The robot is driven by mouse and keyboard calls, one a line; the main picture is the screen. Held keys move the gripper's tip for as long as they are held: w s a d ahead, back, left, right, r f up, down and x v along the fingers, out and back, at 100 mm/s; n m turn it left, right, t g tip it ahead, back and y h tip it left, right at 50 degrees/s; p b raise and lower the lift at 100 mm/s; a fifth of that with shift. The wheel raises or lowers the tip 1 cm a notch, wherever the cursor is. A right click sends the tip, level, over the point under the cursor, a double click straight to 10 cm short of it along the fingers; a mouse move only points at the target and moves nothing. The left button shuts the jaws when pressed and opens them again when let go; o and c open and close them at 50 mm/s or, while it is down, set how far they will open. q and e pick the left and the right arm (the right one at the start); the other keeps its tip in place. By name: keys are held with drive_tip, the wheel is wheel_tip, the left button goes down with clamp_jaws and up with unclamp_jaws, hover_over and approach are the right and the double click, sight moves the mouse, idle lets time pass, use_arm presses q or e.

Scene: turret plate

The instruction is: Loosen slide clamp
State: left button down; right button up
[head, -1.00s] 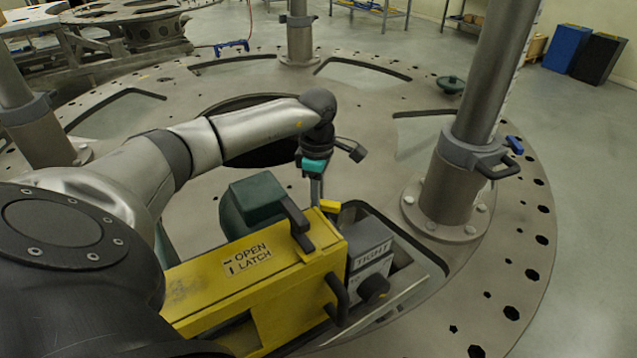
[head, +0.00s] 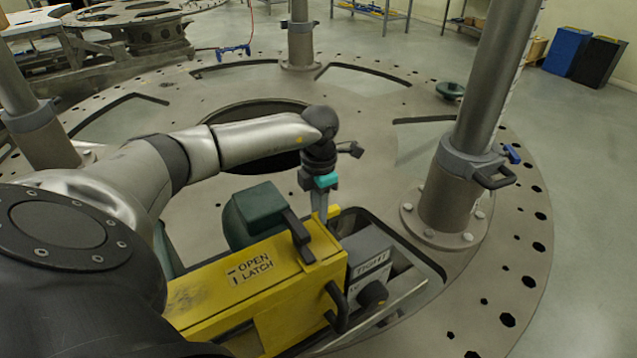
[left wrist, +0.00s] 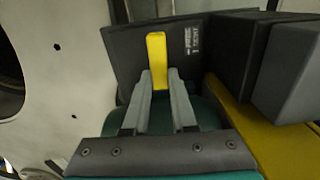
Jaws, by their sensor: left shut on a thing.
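A yellow box-shaped unit (head: 215,287) labelled "OPEN LATCH" sits over the opening in the turret plate. A grey block (head: 369,262) with a "TIGHT" label and a black knob (head: 372,293) adjoins its right end. A small yellow lever (left wrist: 157,60) stands up before a dark labelled plate in the left wrist view; it also shows behind the unit in the head view (head: 333,211). My left gripper (left wrist: 162,82) has its fingers on either side of this lever and is shut on it. Which part is the slide clamp I cannot tell. My right gripper is out of view.
A dark green motor-like body (head: 258,208) stands close to the left of my gripper. A steel post (head: 470,140) with a grey clamp collar and handle (head: 492,180) rises at the right. The round turret plate (head: 215,85) has holes and cut-outs.

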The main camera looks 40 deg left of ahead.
use_arm(q)
drive_tip(key=shift+n, duration=0.3)
idle(0.4)
drive_tip(key=c, duration=0.7)
unclamp_jaws()
wheel_tip(320, 180, up, 15)
drive_tip(key=shift+r, duration=0.15)
